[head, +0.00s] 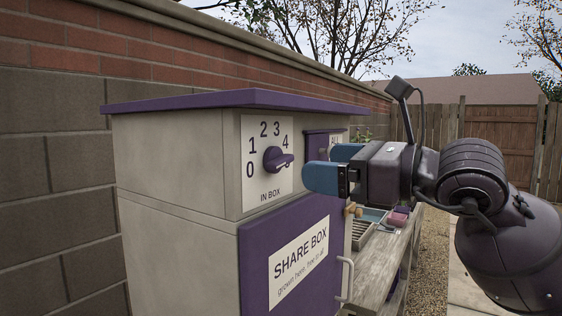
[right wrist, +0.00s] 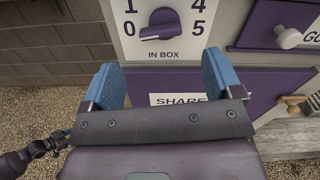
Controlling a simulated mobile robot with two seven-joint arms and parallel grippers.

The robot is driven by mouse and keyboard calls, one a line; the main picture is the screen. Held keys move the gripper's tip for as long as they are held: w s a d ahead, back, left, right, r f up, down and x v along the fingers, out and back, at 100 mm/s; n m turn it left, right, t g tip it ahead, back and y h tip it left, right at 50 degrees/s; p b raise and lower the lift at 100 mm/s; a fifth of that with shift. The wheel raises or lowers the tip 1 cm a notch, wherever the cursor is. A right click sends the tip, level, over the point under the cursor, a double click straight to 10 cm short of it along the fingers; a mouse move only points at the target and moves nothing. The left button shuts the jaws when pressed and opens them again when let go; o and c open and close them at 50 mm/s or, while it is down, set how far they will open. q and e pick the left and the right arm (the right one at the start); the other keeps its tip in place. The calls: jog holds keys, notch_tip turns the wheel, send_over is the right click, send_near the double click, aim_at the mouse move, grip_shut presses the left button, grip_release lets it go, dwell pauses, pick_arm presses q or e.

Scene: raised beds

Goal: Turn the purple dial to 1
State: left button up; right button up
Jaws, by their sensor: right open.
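The purple dial (head: 277,160) is on a white scale plate (head: 255,187) marked 0 to 4 in the head view, above the words IN BOX. In the right wrist view the dial (right wrist: 161,24) shows near the top, with 5 also readable at its right. A pale line on its lower left edge lies toward 0, but the exact setting is hard to tell. My right gripper (head: 333,166) is open and empty, in front of the dial and apart from it. In the right wrist view its blue fingers (right wrist: 160,68) are spread below the dial. My left gripper is not in view.
The grey share box (head: 170,160) has a purple overhanging roof (head: 220,98) and a purple door (head: 260,235). A pale door handle (head: 346,279) sticks out below. A bench (head: 375,265) with trays stands beyond. A brick wall (head: 50,120) runs behind.

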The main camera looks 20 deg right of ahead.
aim_at(286, 161)
jog(key=x, duration=0.8)
jog(key=shift+w+a, duration=0.1)
jog(key=shift+w, duration=0.05)
jog(key=c, duration=0.9)
